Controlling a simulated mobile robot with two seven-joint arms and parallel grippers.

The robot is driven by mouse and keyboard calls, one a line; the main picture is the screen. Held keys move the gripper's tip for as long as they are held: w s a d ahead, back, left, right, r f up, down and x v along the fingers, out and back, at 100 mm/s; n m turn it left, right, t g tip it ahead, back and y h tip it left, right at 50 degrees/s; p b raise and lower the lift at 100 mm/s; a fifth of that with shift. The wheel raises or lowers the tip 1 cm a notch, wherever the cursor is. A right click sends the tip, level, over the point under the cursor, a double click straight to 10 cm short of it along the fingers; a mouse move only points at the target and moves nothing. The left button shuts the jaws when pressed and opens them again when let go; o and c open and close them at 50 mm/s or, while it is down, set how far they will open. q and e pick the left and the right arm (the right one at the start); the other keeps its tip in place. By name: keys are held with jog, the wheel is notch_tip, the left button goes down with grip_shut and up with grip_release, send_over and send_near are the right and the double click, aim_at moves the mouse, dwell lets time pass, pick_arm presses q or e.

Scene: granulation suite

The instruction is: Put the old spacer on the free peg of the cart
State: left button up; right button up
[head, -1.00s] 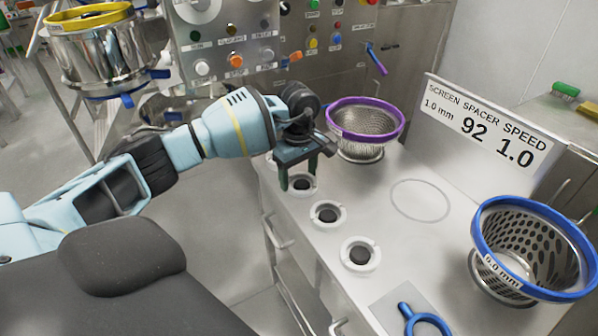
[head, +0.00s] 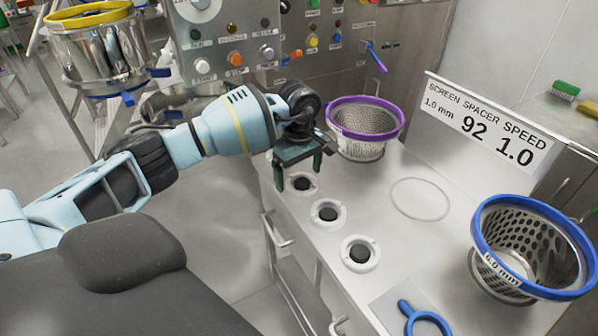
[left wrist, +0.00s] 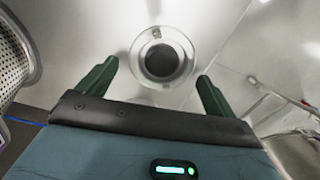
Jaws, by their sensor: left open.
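The steel cart top (head: 410,247) carries a row of pale rings with dark round middles: a far ring (head: 303,184), a middle ring (head: 327,213) and a near ring (head: 360,252). I cannot tell which is the old spacer or which peg is free. My left gripper (head: 298,183) is open and empty, over the far end of the row, with its fingers pointing down. In the left wrist view, one ring (left wrist: 162,58) with a dark centre lies beyond and between the open fingers (left wrist: 156,72), apart from them. My right gripper is not in view.
A purple-rimmed screen basket (head: 364,128) stands right beside my left gripper. A blue-rimmed basket (head: 533,245) stands at the right. A sign (head: 487,130) reads 1.0 mm, 92, 1.0. A blue-handled tool (head: 425,320) lies near. An outlined circle (head: 419,198) is bare.

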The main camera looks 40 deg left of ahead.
aim_at(299, 180)
pick_arm(q)
notch_tip(299, 180, up, 8)
dwell(0.5)
jog(key=shift+f, duration=0.15)
dwell(0.6)
